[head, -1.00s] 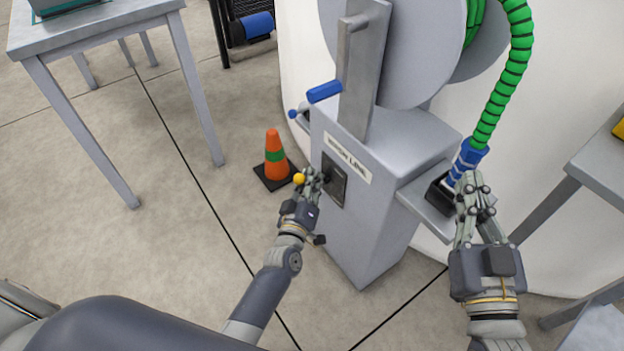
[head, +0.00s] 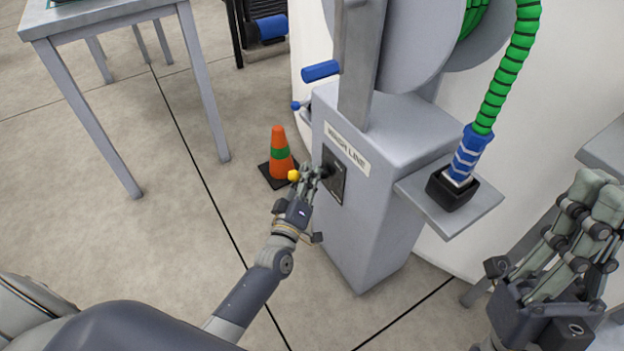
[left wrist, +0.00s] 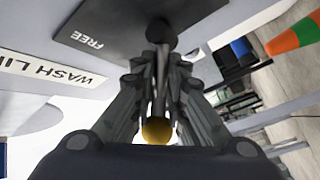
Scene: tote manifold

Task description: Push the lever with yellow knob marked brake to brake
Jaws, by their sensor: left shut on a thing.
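The lever with the yellow knob (head: 294,175) sticks out from a dark plate (head: 334,176) on the front of the grey reel stand (head: 365,240). My left gripper (head: 308,178) is shut on the lever, its fingers on both sides of the shaft. In the left wrist view the yellow knob (left wrist: 156,130) sits between the fingers, and the word FREE shows on the plate (left wrist: 120,30); the BRAKE mark is not visible. My right gripper (head: 590,215) is off to the right, touching nothing that I can see; whether its fingers are parted is unclear.
An orange cone (head: 281,155) stands on the floor just left of the stand. A green hose (head: 505,85) with a blue end rests in a black holder (head: 452,190) on the side shelf. A blue crank handle (head: 320,71) sticks out above. A grey table (head: 105,28) stands at left.

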